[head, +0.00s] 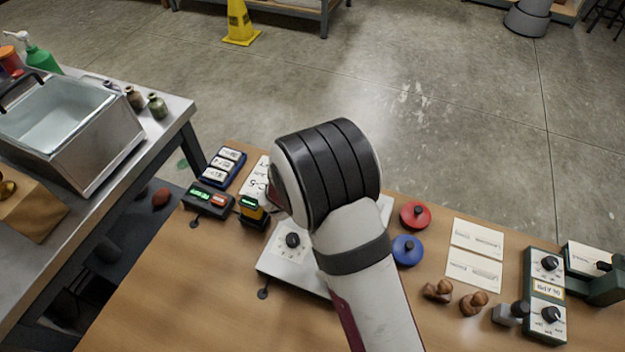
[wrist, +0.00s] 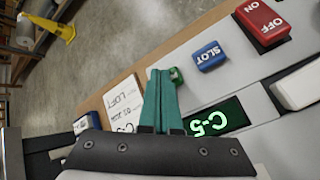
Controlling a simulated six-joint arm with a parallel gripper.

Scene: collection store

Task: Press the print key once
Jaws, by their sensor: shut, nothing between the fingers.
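My gripper (wrist: 160,75) is shut and empty in the wrist view, its teal fingers side by side. A small green key (wrist: 175,75) shows right at the fingertips, partly hidden by them; I cannot read a label on it or tell whether they touch. The light grey panel also bears a blue key marked SLOT (wrist: 209,56), a red OFF/ON switch (wrist: 264,22) and a green-lit display reading C-5 (wrist: 216,117). No key reading print is legible. In the head view my arm hides the gripper and part of the equipment.
A printed card (wrist: 123,102) lies beside the panel. In the head view, a white panel with a black knob (head: 292,240), a blue label tray (head: 222,166), red (head: 415,214) and blue (head: 407,250) discs share the wooden table. A metal basin (head: 105,155) stands left.

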